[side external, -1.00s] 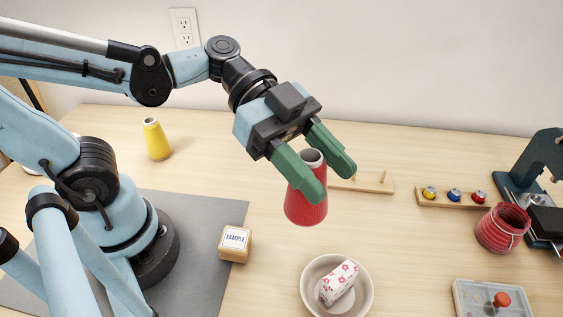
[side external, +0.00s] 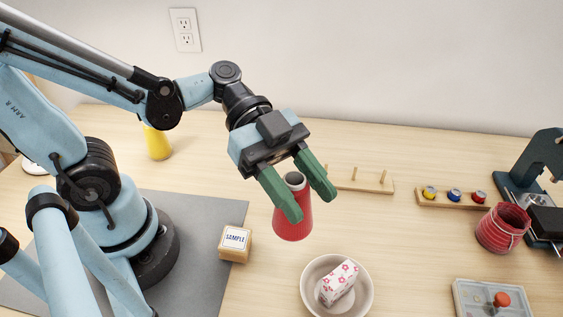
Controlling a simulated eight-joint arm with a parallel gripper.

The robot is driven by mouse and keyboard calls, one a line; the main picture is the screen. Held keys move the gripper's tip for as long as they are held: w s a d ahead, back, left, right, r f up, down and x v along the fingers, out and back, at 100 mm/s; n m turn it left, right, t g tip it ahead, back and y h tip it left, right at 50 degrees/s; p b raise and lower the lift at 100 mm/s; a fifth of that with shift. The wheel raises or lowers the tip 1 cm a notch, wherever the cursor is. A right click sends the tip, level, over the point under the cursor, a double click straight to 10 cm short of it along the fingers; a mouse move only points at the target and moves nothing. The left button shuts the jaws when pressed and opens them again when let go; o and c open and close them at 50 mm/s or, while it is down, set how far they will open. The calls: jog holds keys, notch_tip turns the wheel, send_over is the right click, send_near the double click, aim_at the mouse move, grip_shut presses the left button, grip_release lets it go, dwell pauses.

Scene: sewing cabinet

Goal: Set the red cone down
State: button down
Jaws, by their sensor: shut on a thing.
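The red cone (side external: 294,222) is a thread cone with a dark hollow top, upright near the middle of the side external view. My gripper (side external: 312,207) has green fingers, one on each side of the cone, and is shut on its upper part. The cone's base is low over the wooden table (side external: 400,240), behind the white bowl. I cannot tell whether the base touches the wood.
A bowl (side external: 308,296) with a flowered roll (side external: 339,282) stands in front. A SAMPLE block (side external: 235,243) is to the left, a peg rack (side external: 362,182) behind.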

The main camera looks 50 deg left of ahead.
jog(key=shift+w+a+f, duration=1.05)
jog(key=shift+w+f, duration=0.4)
jog(key=shift+f, duration=0.3)
jog(key=shift+w+a+f, duration=1.05)
jog(key=shift+w+f, duration=0.45)
jog(key=shift+f, duration=0.3)
jog(key=shift+w+a+f, duration=1.05)
jog(key=shift+w+f, duration=0.4)
jog(key=shift+f, duration=0.3)
jog(key=shift+f, duration=0.1)
jog(key=c, duration=0.5)
grip_release()
